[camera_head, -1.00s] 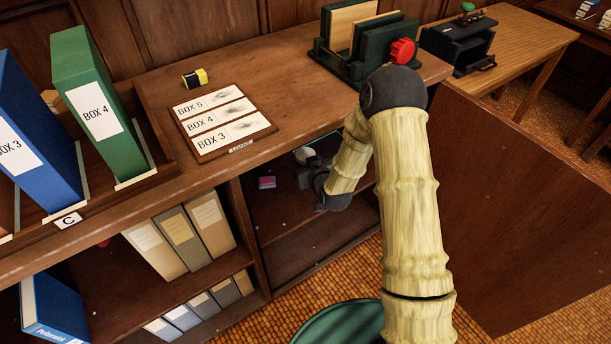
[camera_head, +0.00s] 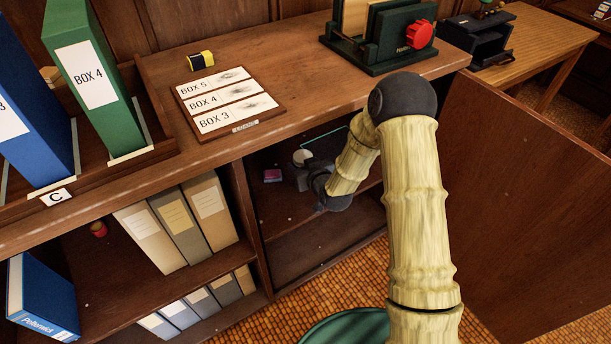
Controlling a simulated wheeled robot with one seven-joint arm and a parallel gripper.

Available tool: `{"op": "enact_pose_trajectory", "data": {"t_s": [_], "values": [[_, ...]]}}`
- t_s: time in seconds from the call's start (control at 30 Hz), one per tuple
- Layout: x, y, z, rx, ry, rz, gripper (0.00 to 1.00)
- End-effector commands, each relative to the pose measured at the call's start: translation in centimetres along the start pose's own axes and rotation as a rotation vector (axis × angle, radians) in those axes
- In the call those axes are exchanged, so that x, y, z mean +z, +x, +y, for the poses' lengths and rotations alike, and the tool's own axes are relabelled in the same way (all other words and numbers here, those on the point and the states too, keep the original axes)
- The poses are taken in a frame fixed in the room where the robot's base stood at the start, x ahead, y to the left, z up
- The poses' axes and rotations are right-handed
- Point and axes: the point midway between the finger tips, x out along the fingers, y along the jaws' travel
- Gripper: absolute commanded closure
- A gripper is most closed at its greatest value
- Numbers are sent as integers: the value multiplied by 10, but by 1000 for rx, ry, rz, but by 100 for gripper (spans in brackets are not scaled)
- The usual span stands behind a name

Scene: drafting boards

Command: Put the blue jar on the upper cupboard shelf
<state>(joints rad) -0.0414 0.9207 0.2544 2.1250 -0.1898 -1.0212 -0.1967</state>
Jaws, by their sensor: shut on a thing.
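My gripper (camera_head: 302,172) is inside the open cupboard, over its upper shelf (camera_head: 286,208). The dark fingers are small and partly hidden by the wrist. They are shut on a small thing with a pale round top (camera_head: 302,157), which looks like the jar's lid. No blue side of the jar shows, and I cannot tell whether its base touches the shelf. A thin teal rectangle outline (camera_head: 325,142) is visible on the shelf behind, partly covered by my arm.
A small pink-purple block (camera_head: 272,175) lies on the shelf left of my gripper. The countertop (camera_head: 300,105) overhangs the cupboard. The open door (camera_head: 530,190) stands at right. Binders (camera_head: 180,225) fill the bay at left. A green round thing (camera_head: 345,328) is below.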

Motion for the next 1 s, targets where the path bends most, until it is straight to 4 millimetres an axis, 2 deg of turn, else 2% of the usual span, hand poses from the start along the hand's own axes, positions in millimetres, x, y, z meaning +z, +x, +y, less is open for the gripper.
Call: {"op": "enact_pose_trajectory", "data": {"t_s": [0.03,0.1,0.47,0.7,1.0], "values": [[10,4,1,2,1,1,80],[15,7,2,3,1,3,80],[18,8,3,4,1,3,80],[48,20,1,3,2,2,80],[50,21,1,2,0,4,80]]}}
